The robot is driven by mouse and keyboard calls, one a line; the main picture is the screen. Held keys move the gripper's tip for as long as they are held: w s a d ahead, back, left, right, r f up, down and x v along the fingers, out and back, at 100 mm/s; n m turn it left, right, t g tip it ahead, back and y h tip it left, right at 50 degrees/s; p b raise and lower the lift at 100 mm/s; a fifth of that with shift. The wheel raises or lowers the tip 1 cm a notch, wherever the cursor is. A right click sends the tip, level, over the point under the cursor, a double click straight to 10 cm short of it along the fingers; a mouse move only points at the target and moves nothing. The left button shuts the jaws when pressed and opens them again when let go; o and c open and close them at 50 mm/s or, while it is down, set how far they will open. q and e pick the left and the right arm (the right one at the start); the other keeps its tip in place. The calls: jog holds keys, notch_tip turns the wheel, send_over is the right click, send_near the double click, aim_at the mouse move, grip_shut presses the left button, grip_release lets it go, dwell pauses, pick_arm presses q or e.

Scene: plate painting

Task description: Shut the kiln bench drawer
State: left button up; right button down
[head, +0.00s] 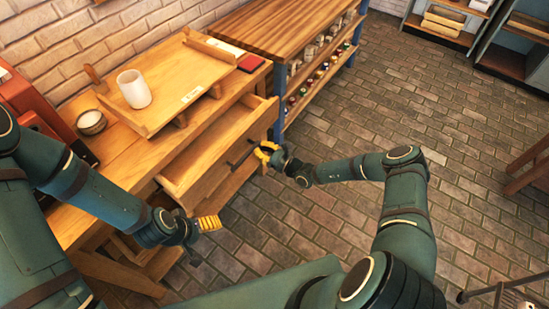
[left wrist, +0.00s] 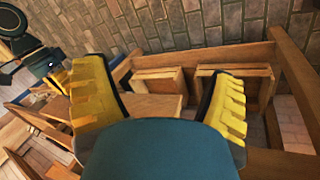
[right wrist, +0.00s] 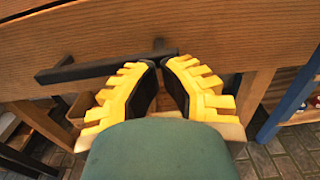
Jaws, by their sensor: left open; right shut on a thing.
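The kiln bench (head: 110,165) is wooden and stands at the left in the head view. Its drawer (head: 212,180) is pulled out, with a gap showing behind its front panel, and I see nothing in the visible inside. A dark bar handle (right wrist: 95,69) is on the drawer front. My right gripper (head: 266,150) is shut on this handle near one end; the right wrist view shows its yellow fingers (right wrist: 161,62) meeting at the bar. My left gripper (head: 209,223) is open and empty, near the drawer's near corner, apart from it.
On the bench are a wooden tray (head: 165,113) with a white cup (head: 134,89), a small bowl (head: 91,121) and a red block (head: 251,63). A shelf unit (head: 300,35) with paint jars stands beyond.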

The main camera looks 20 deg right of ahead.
jog(key=b+x, duration=0.4)
jog(key=x, duration=0.8)
jog(key=shift+w+a+f, duration=0.15)
jog(key=shift+a, duration=0.05)
jog(key=shift+w+a, duration=0.4)
jog(key=shift+w, duration=0.15)
pick_arm(q)
jog(key=f, duration=0.1)
jog(key=s+f, duration=0.1)
jog(key=f, duration=0.1)
jog(key=s+f, duration=0.1)
jog(key=shift+d+f, duration=0.3)
pick_arm(e)
jog(key=shift+w+r, duration=0.1)
jog(key=shift+r, duration=0.15)
